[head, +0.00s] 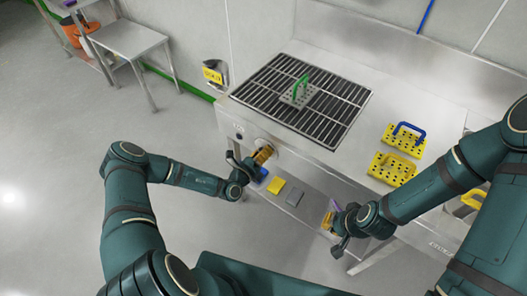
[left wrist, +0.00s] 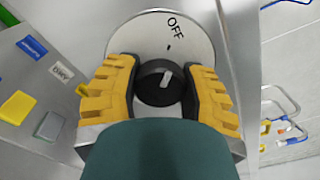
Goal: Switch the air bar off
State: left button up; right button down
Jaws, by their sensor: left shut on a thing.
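The air bar's switch is a black round knob (left wrist: 158,84) with a white pointer line, on a pale round dial plate (left wrist: 140,35) marked OFF at its top. The pointer is turned up, roughly toward the small mark under OFF. My left gripper (left wrist: 160,88) has its yellow fingers on both sides of the knob and is shut on it. In the head view my left gripper (head: 262,154) is at the bench's front panel and hides most of the dial. My right gripper (head: 328,220) hangs in front of the bench, away from the knob; its opening is unclear.
A yellow pad (head: 275,185) and a grey pad (head: 294,197) lie below the front panel. Floor at left is clear.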

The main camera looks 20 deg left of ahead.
pick_arm(q)
jog(key=shift+n, duration=0.3)
jog(key=o, duration=1.2)
jog(key=shift+s, duration=0.1)
jog(key=v, duration=1.2)
